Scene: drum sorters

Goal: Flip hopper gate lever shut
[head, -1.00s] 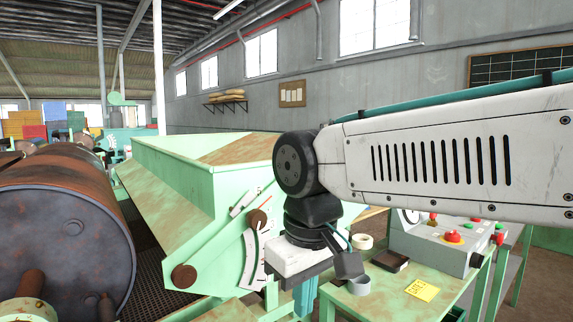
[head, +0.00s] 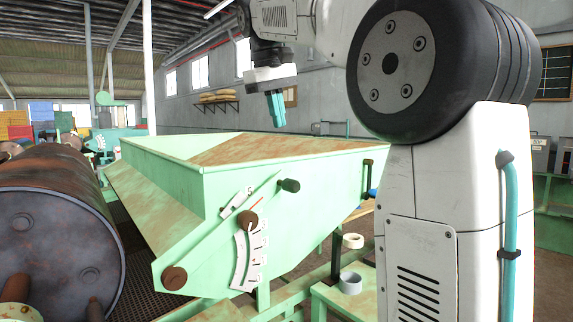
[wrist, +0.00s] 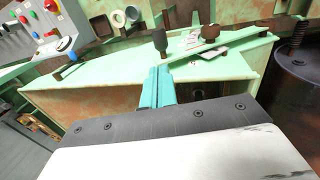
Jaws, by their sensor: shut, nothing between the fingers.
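The green hopper (head: 300,215) stands mid-picture in the head view, its rust-brown inside facing up. On its near side, a green gate lever (head: 268,200) slants up to the right from a brown pivot (head: 248,220) to a dark knob (head: 289,186). A white marked plate (head: 240,268) hangs below the pivot. My gripper (head: 277,119) is above the hopper, apart from the lever, with its teal fingers together and empty. In the wrist view, the fingers (wrist: 157,72) point across the hopper towards the knob (wrist: 160,42) and pivot (wrist: 209,32).
A rusty drum (head: 50,215) lies left of the hopper. A dark handle (head: 367,176) is on the hopper's right end. A cream roll (head: 353,241) and a grey roll (head: 350,283) sit at right. A control box (wrist: 45,25) shows in the wrist view. Air above the hopper is open.

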